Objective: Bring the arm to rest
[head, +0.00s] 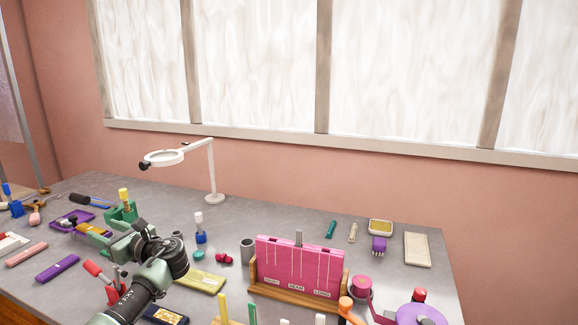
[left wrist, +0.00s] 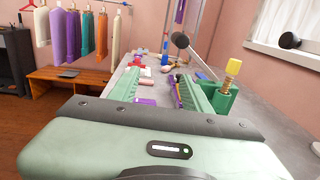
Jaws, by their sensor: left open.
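My left gripper (head: 108,238) is above the left part of the grey table (head: 290,222), its arm coming up from the bottom. It points left in the head view. In the left wrist view its two green fingers (left wrist: 160,90) stand apart, with nothing held between them. A green block with a yellow-topped tool (head: 122,212) stands just beyond the gripper; it also shows in the left wrist view (left wrist: 226,92), right of the fingers. My right gripper is not in view.
A ring lamp (head: 213,172) stands at the back. A pink board in a wooden stand (head: 298,268) is at front right. A purple tray (head: 72,219) and several small tools lie on the left. In the left wrist view, hanging garments (left wrist: 87,34) and a wooden bench (left wrist: 75,78) stand beyond.

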